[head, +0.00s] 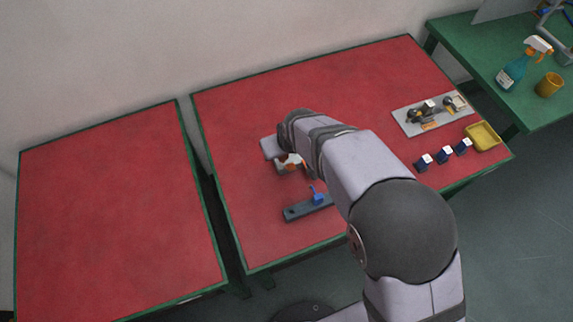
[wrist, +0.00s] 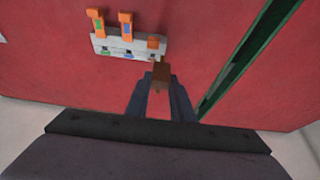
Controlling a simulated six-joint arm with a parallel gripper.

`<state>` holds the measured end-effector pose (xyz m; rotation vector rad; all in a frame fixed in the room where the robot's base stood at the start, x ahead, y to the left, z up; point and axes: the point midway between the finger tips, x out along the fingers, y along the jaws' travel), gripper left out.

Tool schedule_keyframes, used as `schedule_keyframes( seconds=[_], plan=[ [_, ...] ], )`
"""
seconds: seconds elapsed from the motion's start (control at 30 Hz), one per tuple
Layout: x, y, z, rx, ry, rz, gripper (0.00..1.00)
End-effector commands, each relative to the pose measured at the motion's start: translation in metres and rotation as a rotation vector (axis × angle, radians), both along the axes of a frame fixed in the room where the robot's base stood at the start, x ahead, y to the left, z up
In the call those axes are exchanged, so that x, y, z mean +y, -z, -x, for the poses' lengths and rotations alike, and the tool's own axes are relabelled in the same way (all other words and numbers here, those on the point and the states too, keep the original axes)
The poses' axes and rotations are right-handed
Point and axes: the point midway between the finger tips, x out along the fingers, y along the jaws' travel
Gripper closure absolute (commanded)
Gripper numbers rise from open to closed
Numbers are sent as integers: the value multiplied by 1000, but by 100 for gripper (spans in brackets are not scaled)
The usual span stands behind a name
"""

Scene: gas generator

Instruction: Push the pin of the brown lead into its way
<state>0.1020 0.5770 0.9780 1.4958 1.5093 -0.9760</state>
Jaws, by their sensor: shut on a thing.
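My gripper (wrist: 161,92) is shut on a small brown piece, seemingly the brown lead's pin (wrist: 161,72), between its fingertips in the wrist view. A pale grey connector block (wrist: 128,46) lies just beyond the fingertips. Two tall orange pieces stand at its left and middle, and a shorter orange piece (wrist: 155,42) sits at its right end, just above the brown piece in the picture. Small coloured marks, blue and green among them, show on the block's face. I cannot tell whether the brown piece touches the block. In the head view my arm hides the gripper; the block (head: 287,160) partly shows.
A dark rail with a blue clip (head: 317,195) lies nearer on the red table (head: 300,85). A grey board (head: 402,121) with parts, several dark blue blocks and a yellow tray (head: 484,142) are at right. A spray bottle (head: 513,75) and mug stand on a green table.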

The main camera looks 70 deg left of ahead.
Motion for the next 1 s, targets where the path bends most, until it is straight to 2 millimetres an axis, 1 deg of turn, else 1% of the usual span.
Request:
schedule_keyframes(
  seconds=[0.03,0.2,0.4,0.6,1.0],
  plan=[
    [8,0,-3,1,2,3,100],
    [30,-1,-11,3,6,9,100],
    [46,-1,-17,3,8,16,100],
    [52,0,-20,4,9,18,100],
    [52,0,-20,3,10,18,100]
  ],
)
